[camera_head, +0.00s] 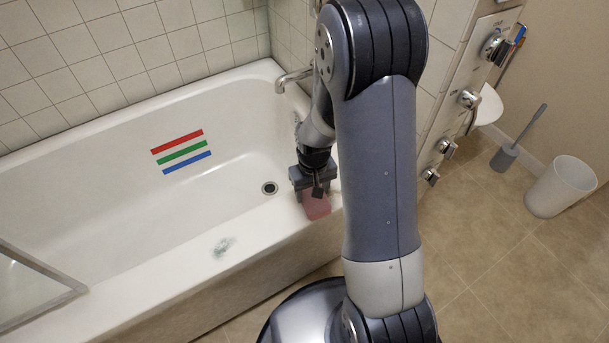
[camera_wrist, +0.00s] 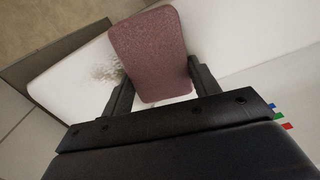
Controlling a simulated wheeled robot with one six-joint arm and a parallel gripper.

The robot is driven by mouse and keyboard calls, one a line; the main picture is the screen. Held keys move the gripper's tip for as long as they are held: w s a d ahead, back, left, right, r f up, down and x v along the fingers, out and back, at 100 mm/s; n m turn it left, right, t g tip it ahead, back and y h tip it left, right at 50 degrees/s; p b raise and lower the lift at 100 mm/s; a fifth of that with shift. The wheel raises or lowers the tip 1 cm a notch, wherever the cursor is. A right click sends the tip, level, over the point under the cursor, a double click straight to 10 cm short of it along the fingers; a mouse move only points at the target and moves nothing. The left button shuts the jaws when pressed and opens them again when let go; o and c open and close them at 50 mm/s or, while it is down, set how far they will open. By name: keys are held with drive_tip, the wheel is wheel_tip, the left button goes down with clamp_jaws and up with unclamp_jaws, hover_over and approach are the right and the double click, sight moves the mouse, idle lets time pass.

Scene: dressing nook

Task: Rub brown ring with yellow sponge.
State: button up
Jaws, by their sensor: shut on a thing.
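My gripper (camera_head: 314,188) is shut on a pinkish-red sponge (camera_head: 317,207), held over the near rim of the white bathtub (camera_head: 110,235) at its tap end. The wrist view shows the sponge (camera_wrist: 152,55) between the two fingers (camera_wrist: 160,88). No yellow sponge is in view. I cannot tell whether these are the same mark. No clear brown ring shows. Whether the sponge touches the tub is unclear.
The drain (camera_head: 269,188) lies left of my gripper, and the tap (camera_head: 293,78) is behind it. Red, green and blue strips (camera_head: 182,152) mark the far tub wall. A framed glass panel (camera_head: 35,285) stands at left. A bin (camera_head: 561,187) and toilet brush (camera_head: 507,155) stand at right.

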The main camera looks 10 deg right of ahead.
drive_tip(key=shift+r+p, duration=3)
drive_tip(key=shift+r, duration=1.1)
drive_tip(key=shift+r+p, duration=0.1)
drive_tip(key=shift+p, duration=0.45)
